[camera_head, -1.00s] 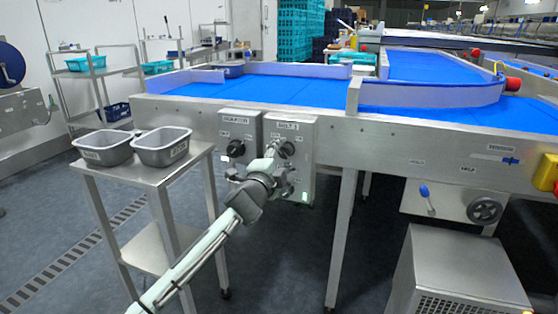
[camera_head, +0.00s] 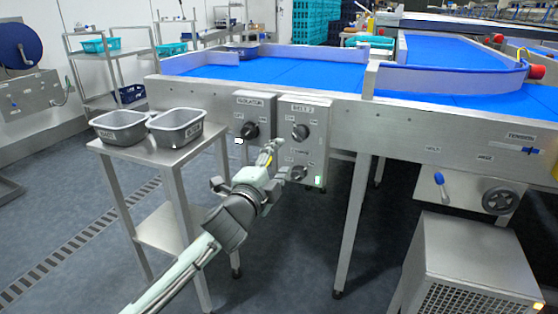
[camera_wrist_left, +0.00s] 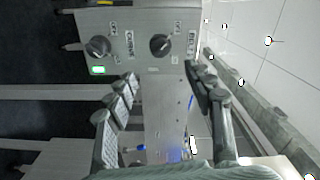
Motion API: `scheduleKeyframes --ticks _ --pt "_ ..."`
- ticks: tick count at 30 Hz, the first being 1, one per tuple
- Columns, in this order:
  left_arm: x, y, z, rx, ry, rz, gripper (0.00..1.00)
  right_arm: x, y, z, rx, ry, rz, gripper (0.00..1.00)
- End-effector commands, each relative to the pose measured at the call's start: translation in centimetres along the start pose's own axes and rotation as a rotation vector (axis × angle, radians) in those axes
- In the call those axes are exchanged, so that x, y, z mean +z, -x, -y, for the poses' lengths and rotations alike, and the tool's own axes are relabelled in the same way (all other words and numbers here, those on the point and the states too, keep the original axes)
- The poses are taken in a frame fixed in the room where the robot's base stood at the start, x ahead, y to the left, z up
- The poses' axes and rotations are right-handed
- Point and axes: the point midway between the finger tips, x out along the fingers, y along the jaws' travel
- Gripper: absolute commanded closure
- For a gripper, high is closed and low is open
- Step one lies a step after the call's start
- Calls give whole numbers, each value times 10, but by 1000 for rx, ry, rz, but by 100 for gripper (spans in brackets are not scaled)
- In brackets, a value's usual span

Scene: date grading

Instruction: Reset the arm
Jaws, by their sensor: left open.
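My left gripper (camera_head: 279,160) is open and empty in front of the grey control boxes on the conveyor's side. It stands below and left of the upper black knob (camera_head: 300,132) on the box labelled BELT 2 (camera_head: 314,112). A lower knob (camera_head: 299,172) and a lit green lamp (camera_head: 318,182) are beside the fingers. The isolator box (camera_head: 262,103) with its own knob (camera_head: 249,130) is to the left. In the left wrist view, the spread fingers of my left gripper (camera_wrist_left: 163,80) have nothing between them; two knobs (camera_wrist_left: 160,44) and the green lamp (camera_wrist_left: 98,70) lie ahead. My right gripper is not seen.
A steel stand (camera_head: 162,150) with two grey bins (camera_head: 120,137) is left of the arm. The blue conveyor belt (camera_head: 290,72) runs above the boxes. A table leg (camera_head: 351,225) and a steel cabinet (camera_head: 465,260) stand right. Floor between them is clear.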

Motion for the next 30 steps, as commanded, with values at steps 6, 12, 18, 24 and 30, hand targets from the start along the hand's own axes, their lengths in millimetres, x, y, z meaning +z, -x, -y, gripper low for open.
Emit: scheduleKeyframes --ticks 6,12,18,24,30 --pt "10 6 -13 33 51 34 47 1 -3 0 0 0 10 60" --pt "71 59 -94 217 357 265 47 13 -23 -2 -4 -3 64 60" --pt "130 162 -191 415 695 597 47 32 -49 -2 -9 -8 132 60" --pt "163 288 -265 561 948 941 47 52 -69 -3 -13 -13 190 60" --pt "172 387 -300 638 1088 1196 47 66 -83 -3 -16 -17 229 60"
